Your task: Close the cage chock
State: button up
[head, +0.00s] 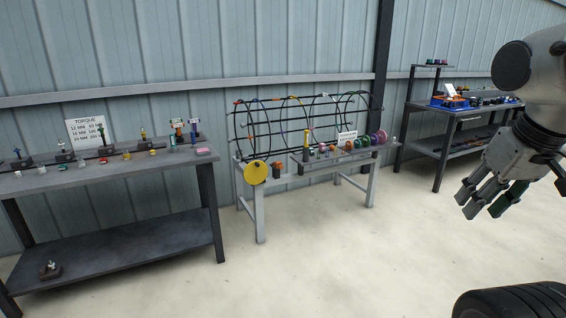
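A wire cage of dark hoops and long rods (310,127) lies along the back of a light grey table (259,215) in the middle of the head view. Small coloured marks sit along its bars. A yellow disc (255,172) stands at the table's front left corner. I cannot tell which part is the chock, or whether it is open; the parts are too small. My gripper (484,205) hangs at the right, well apart from the cage and nearer to me. Its fingers point down and are spread, with nothing seen between them.
A yellow-topped post (307,146) and a row of coloured discs and rollers (360,142) stand along the table's front. A dark bench with small tools (110,178) is at left, another dark bench (440,148) at back right. The floor (330,260) before the cage table is clear.

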aim_at(277, 164)
jog(key=i+u, duration=0.1)
jog(key=i, duration=0.35)
jog(key=i+l+u, duration=0.1)
jog(key=i, duration=0.3)
jog(key=i+l+u, duration=0.1)
jog(key=i, duration=0.35)
jog(key=l, duration=0.1)
